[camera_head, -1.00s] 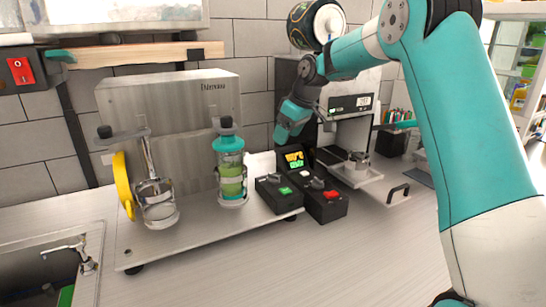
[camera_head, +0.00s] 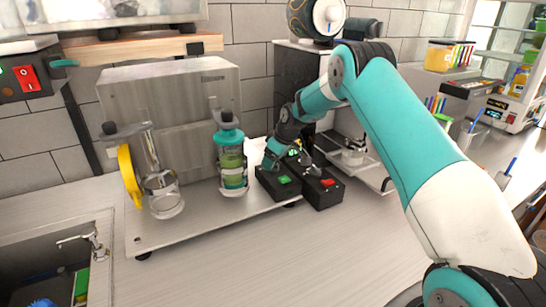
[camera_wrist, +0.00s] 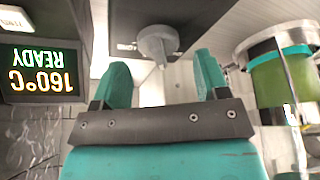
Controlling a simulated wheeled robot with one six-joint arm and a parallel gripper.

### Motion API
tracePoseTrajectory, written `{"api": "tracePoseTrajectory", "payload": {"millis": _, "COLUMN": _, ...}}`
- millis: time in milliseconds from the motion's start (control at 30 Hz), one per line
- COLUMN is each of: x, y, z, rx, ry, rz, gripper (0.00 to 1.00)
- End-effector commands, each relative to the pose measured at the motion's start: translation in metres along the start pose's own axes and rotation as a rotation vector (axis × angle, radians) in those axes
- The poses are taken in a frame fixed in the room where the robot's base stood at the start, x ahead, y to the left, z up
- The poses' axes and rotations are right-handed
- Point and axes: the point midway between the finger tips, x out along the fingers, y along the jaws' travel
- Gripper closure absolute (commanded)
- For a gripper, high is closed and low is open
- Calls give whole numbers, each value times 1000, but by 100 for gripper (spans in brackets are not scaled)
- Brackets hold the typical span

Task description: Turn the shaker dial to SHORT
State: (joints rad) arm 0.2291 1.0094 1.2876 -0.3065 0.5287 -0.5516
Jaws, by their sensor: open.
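A grey dial (camera_wrist: 158,44) sits on a black control box in the wrist view, just beyond and between my fingertips. Its pointer setting and labels are not readable. My gripper (camera_wrist: 162,76) is open, with its two teal fingers apart and nothing between them; I cannot tell whether they touch the dial. In the head view my gripper (camera_head: 271,163) is low over the back of the left black control box (camera_head: 285,187), which has a green button. The dial on that box is hidden there by my gripper.
A second black box (camera_head: 324,192) with a red button stands right beside it. A clear shaker cup with green contents (camera_head: 232,172) is close on the left. A display reads 160°C READY, upside down in the wrist view (camera_wrist: 40,73). The front counter is clear.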

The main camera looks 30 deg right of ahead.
Motion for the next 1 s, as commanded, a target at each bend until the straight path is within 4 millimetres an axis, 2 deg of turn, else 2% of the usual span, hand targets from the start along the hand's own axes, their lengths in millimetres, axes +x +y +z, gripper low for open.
{"api": "tracePoseTrajectory", "payload": {"millis": 167, "x": 12, "y": 0, "z": 0, "rx": 0, "ry": -1, "rz": 0, "gripper": 32}}
{"api": "tracePoseTrajectory", "payload": {"millis": 433, "x": 14, "y": 0, "z": 0, "rx": 0, "ry": 0, "rz": 0, "gripper": 32}}
{"api": "tracePoseTrajectory", "payload": {"millis": 467, "x": 14, "y": 0, "z": 0, "rx": 0, "ry": 0, "rz": 0, "gripper": 34}}
{"api": "tracePoseTrajectory", "payload": {"millis": 600, "x": 14, "y": 0, "z": 0, "rx": 0, "ry": 0, "rz": 0, "gripper": 67}}
{"api": "tracePoseTrajectory", "payload": {"millis": 667, "x": 14, "y": 0, "z": 0, "rx": 0, "ry": 0, "rz": 0, "gripper": 80}}
{"api": "tracePoseTrajectory", "payload": {"millis": 1000, "x": 16, "y": 0, "z": 1, "rx": -44, "ry": 1, "rz": -18, "gripper": 80}}
